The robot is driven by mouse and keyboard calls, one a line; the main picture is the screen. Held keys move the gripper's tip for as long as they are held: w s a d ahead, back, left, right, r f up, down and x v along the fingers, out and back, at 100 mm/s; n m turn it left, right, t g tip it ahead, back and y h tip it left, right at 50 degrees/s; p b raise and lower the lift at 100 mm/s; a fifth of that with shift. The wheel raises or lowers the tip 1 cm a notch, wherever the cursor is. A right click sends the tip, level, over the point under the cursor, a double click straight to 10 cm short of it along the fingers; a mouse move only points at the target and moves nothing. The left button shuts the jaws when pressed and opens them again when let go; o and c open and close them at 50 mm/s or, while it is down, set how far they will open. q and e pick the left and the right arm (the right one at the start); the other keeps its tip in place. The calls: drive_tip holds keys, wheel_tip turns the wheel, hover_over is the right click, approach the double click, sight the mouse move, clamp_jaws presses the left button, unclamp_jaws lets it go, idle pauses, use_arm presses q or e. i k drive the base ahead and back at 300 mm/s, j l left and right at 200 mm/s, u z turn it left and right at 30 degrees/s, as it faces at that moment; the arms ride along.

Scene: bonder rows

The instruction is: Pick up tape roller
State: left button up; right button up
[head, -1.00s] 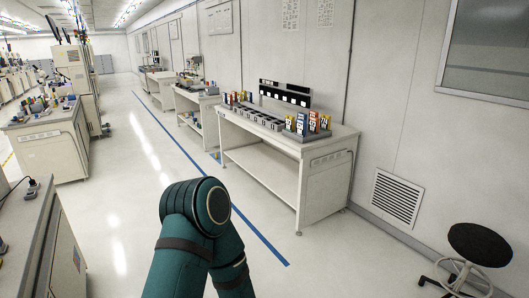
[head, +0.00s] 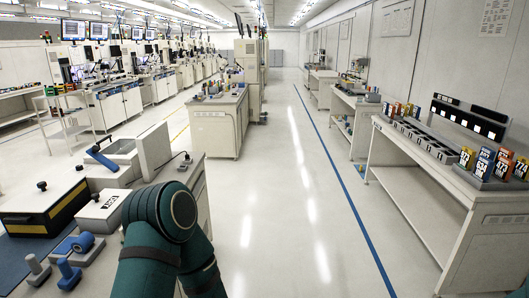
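Several hand tools lie at the lower left in the head view. A blue roller-like piece (head: 83,242) lies on its side there; it may be the tape roller, but I cannot tell for sure. A blue T-handled tool (head: 68,272) and a grey T-handled tool (head: 35,269) stand just in front of it. A teal link of my own arm is at the bottom centre, to the right of these tools. Neither gripper is in view, so I cannot tell their states.
A black-and-yellow box (head: 45,208) and a white open-lidded machine (head: 153,150) crowd the left bench. A white bench (head: 430,205) with numbered boxes (head: 484,164) stands along the right wall. The aisle floor (head: 290,200) between is clear.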

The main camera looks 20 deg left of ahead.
sight(71, 276)
drive_tip(key=i+j+u, duration=0.1)
drive_tip(key=i+u, duration=0.2)
drive_tip(key=i, duration=0.4)
drive_tip(key=i+u, duration=0.25)
drive_tip(key=i, duration=0.4)
drive_tip(key=i+z, duration=0.15)
drive_tip(key=z, duration=0.25)
drive_tip(key=i+z, duration=0.2)
drive_tip(key=z, duration=0.15)
drive_tip(key=i+j+z, duration=0.15)
drive_tip(key=z, duration=6.8)
